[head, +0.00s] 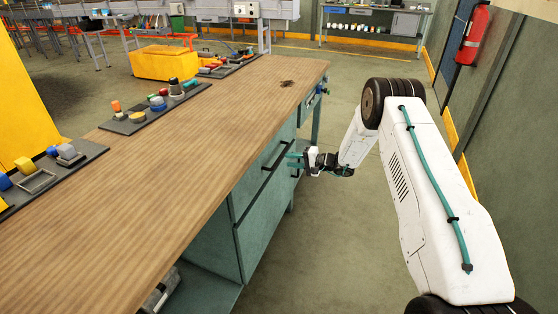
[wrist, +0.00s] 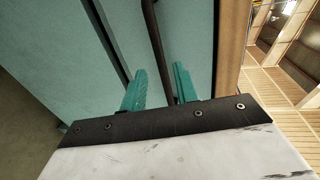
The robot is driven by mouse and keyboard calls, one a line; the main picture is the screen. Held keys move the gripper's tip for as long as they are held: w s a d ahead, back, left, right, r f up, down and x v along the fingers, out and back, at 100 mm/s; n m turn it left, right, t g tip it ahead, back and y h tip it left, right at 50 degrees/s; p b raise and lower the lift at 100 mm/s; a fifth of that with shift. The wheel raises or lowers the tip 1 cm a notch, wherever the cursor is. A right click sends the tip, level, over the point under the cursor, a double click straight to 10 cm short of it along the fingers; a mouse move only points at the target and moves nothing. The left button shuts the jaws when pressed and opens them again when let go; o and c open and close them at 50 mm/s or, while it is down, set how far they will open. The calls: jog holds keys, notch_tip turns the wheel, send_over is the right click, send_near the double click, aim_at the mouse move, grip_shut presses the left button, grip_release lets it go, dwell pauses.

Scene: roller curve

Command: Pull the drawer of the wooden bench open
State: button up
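The wooden bench (head: 190,130) has a brown top and a teal cabinet below on its right side. Its drawer front (head: 248,181) sits just under the top, flush with the cabinet, and carries a dark bar handle (head: 275,155). My gripper (head: 292,160) is beside the drawer front with its teal fingers pointing at it. In the wrist view my gripper (wrist: 160,87) is open, one finger on each side of the bar handle (wrist: 155,35). A clear gap shows between the handle and the left finger; whether the right finger touches it I cannot tell.
A second dark handle (head: 297,173) is lower on the cabinet. Trays with small coloured parts (head: 155,108) line the bench's far left edge. A dark green wall with a red fire extinguisher (head: 473,35) is at right.

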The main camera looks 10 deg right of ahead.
aim_at(279, 158)
jog(key=x, duration=0.6)
jog(key=shift+a, duration=0.15)
jog(key=shift+c, duration=0.2)
grip_shut()
